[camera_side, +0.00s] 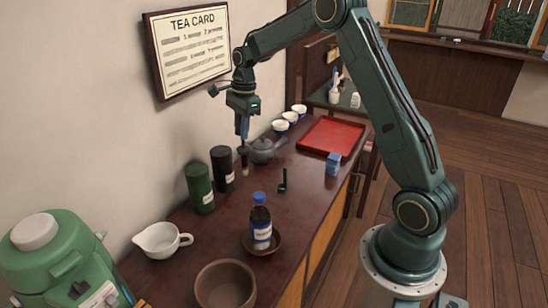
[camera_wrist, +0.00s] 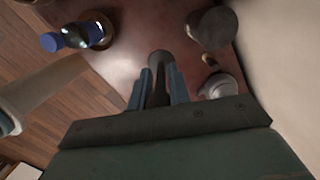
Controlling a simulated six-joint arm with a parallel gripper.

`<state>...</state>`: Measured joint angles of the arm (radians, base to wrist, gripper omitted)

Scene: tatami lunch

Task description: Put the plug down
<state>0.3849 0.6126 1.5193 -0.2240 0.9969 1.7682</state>
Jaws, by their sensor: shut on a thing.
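My gripper (camera_side: 243,127) is over the counter near the wall, above the gap between the black canister (camera_side: 222,168) and the grey teapot (camera_side: 262,149). In the wrist view my gripper (camera_wrist: 161,75) is shut on a dark, round-ended piece, the plug (camera_wrist: 160,58), held between its two blue-grey fingers. A small dark piece with a tan end (camera_side: 245,172) shows below my gripper. It seems to be on the counter; the wrist view shows it too (camera_wrist: 209,60).
A green canister (camera_side: 199,190), white pitcher (camera_side: 161,240), brown bowl (camera_side: 225,288) and blue-capped bottle (camera_side: 261,228) stand toward the near end. A dark green scoop (camera_side: 283,183), blue box (camera_side: 333,164) and red tray (camera_side: 331,136) lie beyond. Bare counter shows around the scoop.

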